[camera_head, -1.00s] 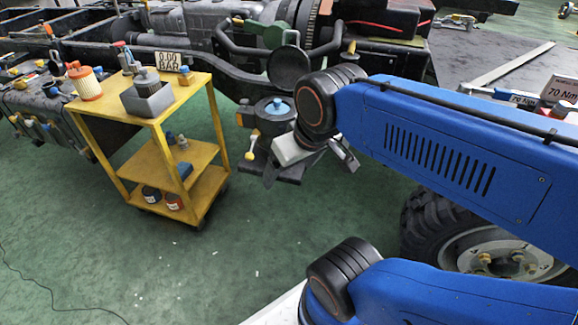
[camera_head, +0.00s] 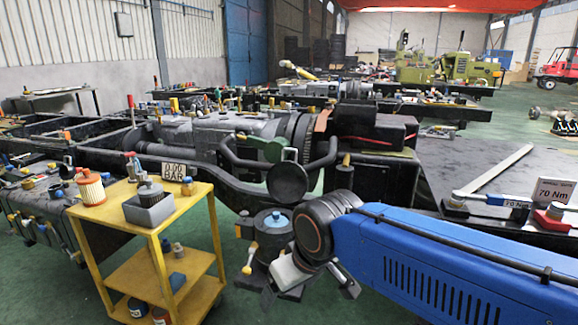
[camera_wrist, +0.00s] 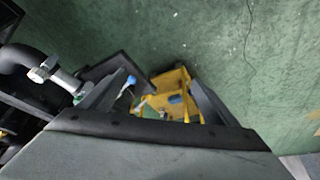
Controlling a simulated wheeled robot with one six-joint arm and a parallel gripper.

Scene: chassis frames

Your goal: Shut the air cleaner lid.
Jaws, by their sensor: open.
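The air cleaner is a dark grey canister (camera_head: 272,238) on the side of the chassis, in the middle of the head view. Its round black lid (camera_head: 286,182) stands raised, upright above and behind the canister. A blue piece shows at the canister's top centre, and a yellow-handled part hangs at its left side. My gripper (camera_head: 309,297) is open and empty, with its fingers spread, below and to the right of the canister and nearer the camera. It also shows in the wrist view (camera_wrist: 160,80), fingers apart with nothing between them. The lid is not clearly seen in the wrist view.
A yellow trolley (camera_head: 190,210) stands to the left, carrying an orange-topped filter (camera_head: 91,187), a grey box (camera_head: 149,206) with a filter and a "0.00 BAR" sign (camera_head: 173,172). Chassis rails and pipes lie behind the canister.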

